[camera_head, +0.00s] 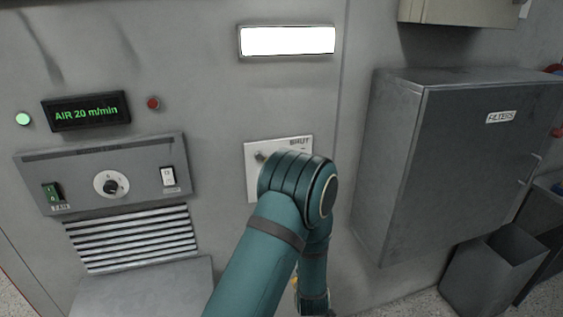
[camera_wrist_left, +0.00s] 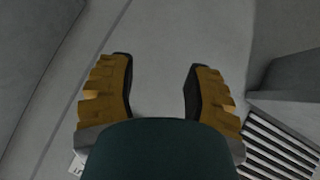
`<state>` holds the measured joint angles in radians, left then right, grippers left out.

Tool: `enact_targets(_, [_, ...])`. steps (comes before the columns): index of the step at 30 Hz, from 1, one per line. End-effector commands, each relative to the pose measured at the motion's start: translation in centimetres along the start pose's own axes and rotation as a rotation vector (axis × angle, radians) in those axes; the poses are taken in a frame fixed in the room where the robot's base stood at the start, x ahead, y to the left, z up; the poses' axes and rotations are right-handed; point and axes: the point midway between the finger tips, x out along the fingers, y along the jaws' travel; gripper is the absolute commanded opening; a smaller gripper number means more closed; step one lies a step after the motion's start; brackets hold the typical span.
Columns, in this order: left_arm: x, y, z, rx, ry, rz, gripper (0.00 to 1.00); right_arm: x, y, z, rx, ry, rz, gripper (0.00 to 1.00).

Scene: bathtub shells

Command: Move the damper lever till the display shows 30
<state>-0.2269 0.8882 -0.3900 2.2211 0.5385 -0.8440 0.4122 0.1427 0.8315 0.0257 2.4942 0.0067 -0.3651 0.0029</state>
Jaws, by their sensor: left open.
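The display (camera_head: 86,111) on the grey wall panel reads "AIR 20 m/min" in green. A pale plate (camera_head: 252,180) with a small dark label is on the wall right of the controls. A small knob-like part (camera_head: 260,156) shows on it, but my teal arm covers much of the plate. I cannot tell whether this part is the damper lever. My left gripper (camera_wrist_left: 158,90) is open in the wrist view, with yellow fingers, dark pads and nothing between them but grey surface behind. In the head view it is mostly hidden below my arm.
A control box (camera_head: 140,170) with a green switch, a round dial and a white switch is at left, above a louvred vent (camera_head: 130,240). A grey "FILTERS" cabinet (camera_head: 450,160) juts out at right, with a bin (camera_head: 490,275) below. A lit lamp (camera_head: 287,41) is above.

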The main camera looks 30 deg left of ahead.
Motion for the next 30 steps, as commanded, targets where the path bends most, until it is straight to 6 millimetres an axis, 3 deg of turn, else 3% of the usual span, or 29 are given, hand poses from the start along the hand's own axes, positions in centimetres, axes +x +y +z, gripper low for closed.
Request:
enact_targets(1, [-0.7, 2.3, -4.8, -0.085, 0.151, 0.020, 0.50, -1.5, -0.5, -0.2, 0.001, 0.001, -0.001, 0.50])
enact_targets(3, [-1.6, 4.3, -10.4, -0.209, 0.344, 0.052, 0.50, -2.3, -0.8, -0.4, 0.002, 0.003, -0.002, 0.50])
enact_targets(6, [-3.6, 6.5, -16.4, -0.349, 0.557, 0.110, 0.50, -3.2, -1.1, -0.6, 0.003, 0.004, -0.003, 0.50])
enact_targets(9, [-5.4, 7.7, -19.9, -0.439, 0.690, 0.155, 0.50, -3.7, -1.2, -0.6, 0.004, 0.005, -0.004, 0.50])
enact_targets(13, [-6.3, 8.3, -21.8, -0.488, 0.759, 0.182, 0.50, -3.9, -1.2, -0.7, 0.004, 0.006, -0.004, 0.50])
enact_targets(17, [-5.5, 8.2, -22.7, -0.493, 0.767, 0.183, 0.50, -4.0, -1.3, -0.7, 0.004, 0.006, -0.005, 0.50])
enact_targets(30, [0.4, 8.0, -28.3, -0.488, 0.763, 0.181, 0.50, -5.1, -1.7, -0.9, 0.003, 0.006, -0.006, 0.50])
